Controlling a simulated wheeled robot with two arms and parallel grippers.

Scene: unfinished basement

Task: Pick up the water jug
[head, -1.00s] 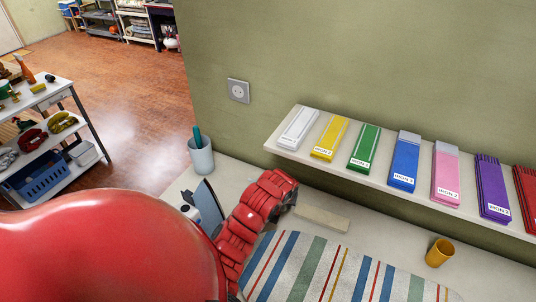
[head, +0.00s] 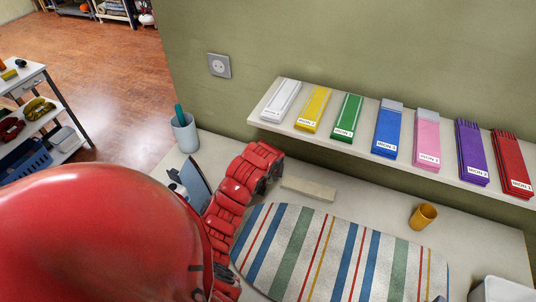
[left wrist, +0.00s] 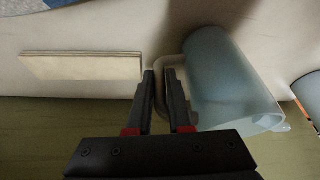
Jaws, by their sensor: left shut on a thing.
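In the left wrist view the water jug (left wrist: 225,85) is pale blue and translucent, with its handle on the left side. My left gripper (left wrist: 159,72) is shut on the jug's handle, with one finger on each side of it. In the head view my left gripper (head: 264,184) shows only as a dark bit at the end of my red arm, above the back of the table. My right gripper is in neither view.
A wooden block (head: 308,188) lies right of my gripper. A striped mat (head: 335,255) covers the table's middle.

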